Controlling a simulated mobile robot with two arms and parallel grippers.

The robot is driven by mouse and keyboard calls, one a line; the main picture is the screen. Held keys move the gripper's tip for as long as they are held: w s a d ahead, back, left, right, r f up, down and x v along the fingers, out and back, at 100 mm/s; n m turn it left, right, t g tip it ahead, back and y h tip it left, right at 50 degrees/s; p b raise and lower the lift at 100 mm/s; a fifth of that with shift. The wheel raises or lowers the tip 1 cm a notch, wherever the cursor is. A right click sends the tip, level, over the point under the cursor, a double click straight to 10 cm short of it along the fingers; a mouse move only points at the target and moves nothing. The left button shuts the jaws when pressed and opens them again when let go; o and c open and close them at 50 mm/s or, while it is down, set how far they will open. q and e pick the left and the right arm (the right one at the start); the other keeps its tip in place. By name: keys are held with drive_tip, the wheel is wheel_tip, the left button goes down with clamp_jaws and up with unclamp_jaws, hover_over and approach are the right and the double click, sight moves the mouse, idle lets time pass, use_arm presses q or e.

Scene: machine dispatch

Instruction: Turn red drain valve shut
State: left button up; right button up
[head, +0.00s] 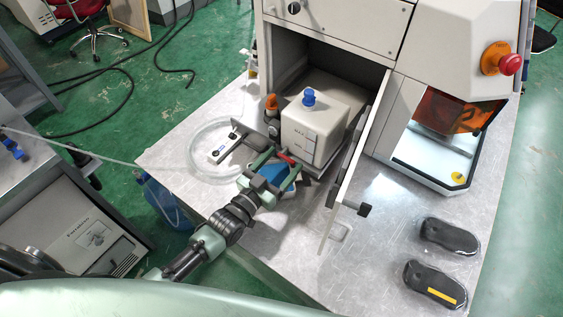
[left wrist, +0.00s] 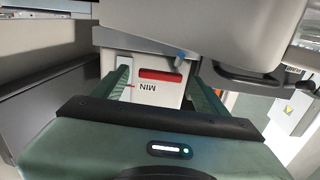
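The red drain valve (head: 287,158) shows as a short red bar low on the front of a white tank (head: 318,128) with a blue cap (head: 309,97). My left gripper (head: 281,166) is at the front of the tank, right by the valve. In the left wrist view, the red bar (left wrist: 160,76) lies crosswise between the two green fingers of my left gripper (left wrist: 162,88), beside an upside-down "MIN" mark. Gaps show between the bar and both fingers, so the gripper looks open. Contact is hard to judge. My right gripper is in neither view.
The tank sits in an open machine bay, with an open door (head: 350,165) on its right. A coiled clear hose (head: 196,162) and a small labelled device (head: 225,148) lie to the left. Two black objects (head: 449,236) lie at the right of the metal table.

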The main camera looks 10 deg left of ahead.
use_arm(q)
drive_tip(key=shift+s+a+f, duration=0.1)
drive_tip(key=shift+s+a, duration=0.05)
drive_tip(key=shift+s, duration=0.15)
drive_tip(key=b+v, duration=0.1)
drive_tip(key=v, duration=0.6)
idle(0.4)
